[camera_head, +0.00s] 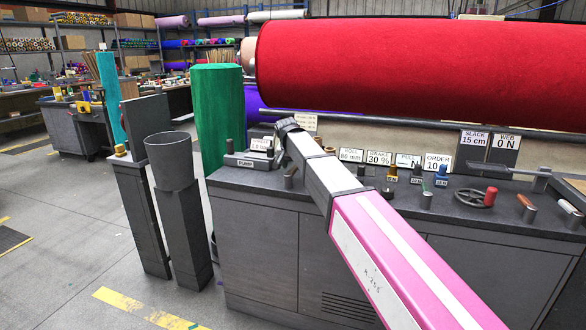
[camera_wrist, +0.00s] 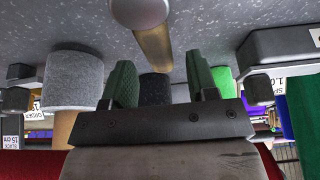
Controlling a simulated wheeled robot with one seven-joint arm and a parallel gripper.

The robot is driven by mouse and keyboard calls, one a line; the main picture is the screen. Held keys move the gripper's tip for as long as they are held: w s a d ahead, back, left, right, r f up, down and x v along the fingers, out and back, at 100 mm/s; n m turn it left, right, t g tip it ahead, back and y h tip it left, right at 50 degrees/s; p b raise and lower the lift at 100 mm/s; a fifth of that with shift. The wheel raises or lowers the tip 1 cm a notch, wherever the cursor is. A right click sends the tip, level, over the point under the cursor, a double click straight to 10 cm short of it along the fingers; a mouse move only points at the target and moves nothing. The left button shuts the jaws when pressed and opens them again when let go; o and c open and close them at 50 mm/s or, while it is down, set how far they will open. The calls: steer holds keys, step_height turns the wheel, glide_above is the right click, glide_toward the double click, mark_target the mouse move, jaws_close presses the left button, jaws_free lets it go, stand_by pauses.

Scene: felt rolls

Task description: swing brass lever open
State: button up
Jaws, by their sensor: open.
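A brass-coloured rod with a round grey end (camera_wrist: 152,38) shows at the top middle of the wrist view. It looks like the brass lever, and it lies just beyond my gripper (camera_wrist: 161,70), in line with the gap between the fingers. The two green-padded fingers are apart, with nothing visibly held between them. In the head view my arm reaches over the grey console, and its dark wrist end (camera_head: 288,126) is above the console's left part. The fingers are hard to make out there. I cannot tell for sure which control in the head view is this lever.
The grey console (camera_head: 258,240) carries a red-knobbed handwheel (camera_head: 475,198), several small knobs and label plates. A large red felt roll (camera_head: 420,65) hangs above its back. A green roll (camera_head: 218,115) and a grey bin (camera_head: 170,160) stand left.

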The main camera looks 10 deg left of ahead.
steer(key=shift+x, duration=0.85)
jaws_close()
